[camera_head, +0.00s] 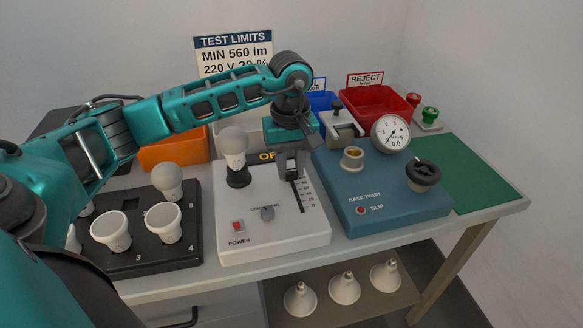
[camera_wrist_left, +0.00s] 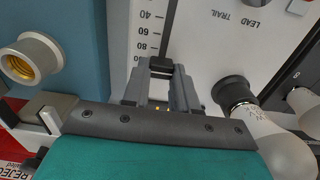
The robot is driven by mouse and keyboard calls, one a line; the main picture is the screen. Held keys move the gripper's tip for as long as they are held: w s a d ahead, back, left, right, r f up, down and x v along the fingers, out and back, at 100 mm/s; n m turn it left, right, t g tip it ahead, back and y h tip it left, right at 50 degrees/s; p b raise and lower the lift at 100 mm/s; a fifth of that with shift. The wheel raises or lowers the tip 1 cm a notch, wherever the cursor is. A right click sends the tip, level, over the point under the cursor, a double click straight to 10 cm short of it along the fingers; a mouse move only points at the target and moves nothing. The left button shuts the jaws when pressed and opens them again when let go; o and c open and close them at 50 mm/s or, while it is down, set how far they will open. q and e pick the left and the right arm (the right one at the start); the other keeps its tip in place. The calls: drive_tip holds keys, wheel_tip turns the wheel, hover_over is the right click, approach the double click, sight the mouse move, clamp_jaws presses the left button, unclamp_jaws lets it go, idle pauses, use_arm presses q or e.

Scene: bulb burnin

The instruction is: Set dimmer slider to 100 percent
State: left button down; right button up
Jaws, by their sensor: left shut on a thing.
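The dimmer slider is on the white power unit (camera_head: 255,235). Its dark slot (camera_head: 300,196) runs along a printed scale. In the left wrist view the black slider knob (camera_wrist_left: 160,64) sits past the 80 mark, about level with the lowest visible label, which is partly hard to read. My left gripper (camera_head: 291,162) reaches down over the far end of the slot. Its fingers, in the left wrist view (camera_wrist_left: 160,85), are shut on the knob. The gripper hides the knob in the head view. My right gripper is not in view.
A white bulb (camera_head: 234,145) stands in the unit's socket, left of my gripper. The blue base-twist unit (camera_head: 395,200) with a gauge (camera_head: 391,133) is to the right. A black bulb tray (camera_head: 150,260) is at left. Orange (camera_head: 170,154) and red (camera_head: 375,108) bins stand behind.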

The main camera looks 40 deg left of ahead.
use_arm(q)
drive_tip(key=c, duration=1.1)
unclamp_jaws()
drive_tip(key=shift+w+a, duration=0.2)
drive_tip(key=shift+a, duration=0.05)
drive_tip(key=shift+o, duration=1.1)
drive_tip(key=shift+d, duration=0.1)
wheel_tip(320, 180, up, 13)
drive_tip(key=p, duration=0.1)
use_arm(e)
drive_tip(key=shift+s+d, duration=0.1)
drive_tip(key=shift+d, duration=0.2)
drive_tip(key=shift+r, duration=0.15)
